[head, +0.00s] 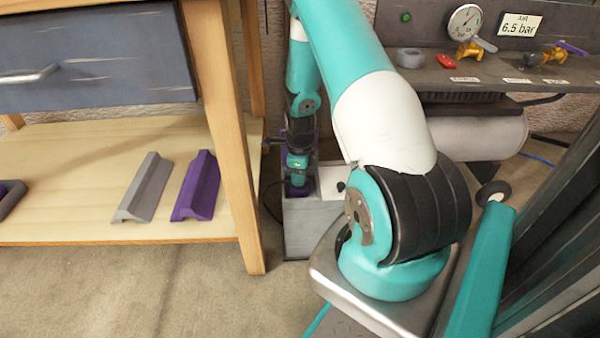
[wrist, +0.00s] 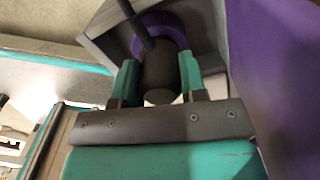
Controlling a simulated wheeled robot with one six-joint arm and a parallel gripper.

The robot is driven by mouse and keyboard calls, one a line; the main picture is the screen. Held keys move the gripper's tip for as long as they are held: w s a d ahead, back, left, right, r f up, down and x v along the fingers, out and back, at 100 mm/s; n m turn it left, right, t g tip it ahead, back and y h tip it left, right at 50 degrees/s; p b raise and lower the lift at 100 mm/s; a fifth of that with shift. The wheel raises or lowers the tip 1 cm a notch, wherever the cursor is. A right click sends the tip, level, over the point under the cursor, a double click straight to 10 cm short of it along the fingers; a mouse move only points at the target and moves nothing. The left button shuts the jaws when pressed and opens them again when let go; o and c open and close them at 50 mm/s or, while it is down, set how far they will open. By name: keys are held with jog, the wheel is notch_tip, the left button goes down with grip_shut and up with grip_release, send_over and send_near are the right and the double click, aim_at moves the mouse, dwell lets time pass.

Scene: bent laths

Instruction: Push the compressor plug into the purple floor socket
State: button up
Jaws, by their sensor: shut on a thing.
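My gripper (wrist: 158,82) is shut on the compressor plug (wrist: 158,68), a dark cylinder with a dark cable running up from it. One teal finger sits on each side of the plug. Behind the plug, the purple ring of the floor socket (wrist: 180,32) shows in a grey housing. The plug overlaps the ring in the wrist view; I cannot tell how deep it sits. In the head view my gripper (head: 297,163) points down at the purple socket (head: 298,190) on top of the grey floor box (head: 300,228). The plug is too small and hidden to make out there.
A wooden bench stands left, its leg (head: 232,150) close beside the floor box. Its low shelf (head: 75,190) holds a grey lath (head: 144,188) and a purple lath (head: 197,187). The compressor panel (head: 440,75) with gauge (head: 465,22) and tank (head: 470,137) stands back right.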

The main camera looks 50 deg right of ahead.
jog(key=shift+f, duration=0.35)
dwell(0.4)
jog(key=o, duration=1.5)
jog(key=shift+r+p, duration=3.5)
jog(key=shift+r, duration=0.35)
jog(key=shift+f, duration=0.1)
